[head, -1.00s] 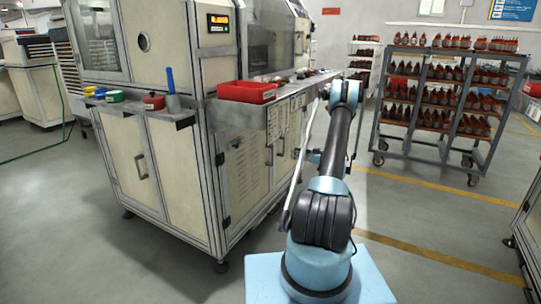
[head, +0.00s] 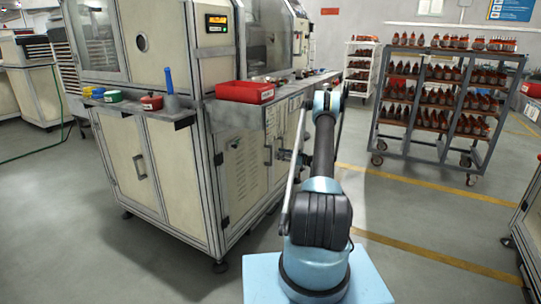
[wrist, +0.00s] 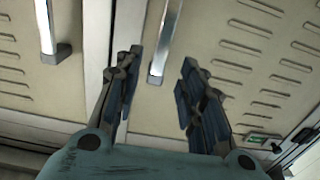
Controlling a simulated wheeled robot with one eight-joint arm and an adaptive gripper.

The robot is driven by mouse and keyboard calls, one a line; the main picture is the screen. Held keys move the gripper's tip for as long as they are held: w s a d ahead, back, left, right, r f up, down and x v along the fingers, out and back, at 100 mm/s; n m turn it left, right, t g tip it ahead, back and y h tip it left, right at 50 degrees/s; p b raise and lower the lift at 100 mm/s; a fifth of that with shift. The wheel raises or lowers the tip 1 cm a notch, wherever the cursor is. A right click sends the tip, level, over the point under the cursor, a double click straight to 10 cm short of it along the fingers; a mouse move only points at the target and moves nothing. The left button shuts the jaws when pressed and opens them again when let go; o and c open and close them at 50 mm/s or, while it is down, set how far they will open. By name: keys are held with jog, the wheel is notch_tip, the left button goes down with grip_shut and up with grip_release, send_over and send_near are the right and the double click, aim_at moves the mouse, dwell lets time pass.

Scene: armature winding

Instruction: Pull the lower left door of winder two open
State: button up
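The winder (head: 160,170) is a cream cabinet machine with a grey frame. Its side facing my arm has two vented lower doors; the left one (head: 242,178) is closed and has a dark-looking bar handle (head: 268,155). My gripper (head: 288,156) is in front of these doors, partly hidden by my arm. In the wrist view, my gripper (wrist: 160,95) is open and empty. A silver bar handle (wrist: 165,45) shows beyond and between its fingers, apart from them. A second handle (wrist: 45,30) is on the neighbouring door. No number is readable on the machine.
A red bin (head: 246,92) sits on the ledge above the doors. A wheeled rack of reddish-brown parts (head: 440,95) stands to the right. The floor between the machine and the rack is clear, with yellow lines (head: 430,258).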

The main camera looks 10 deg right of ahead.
jog(key=x, duration=0.7)
grip_shut()
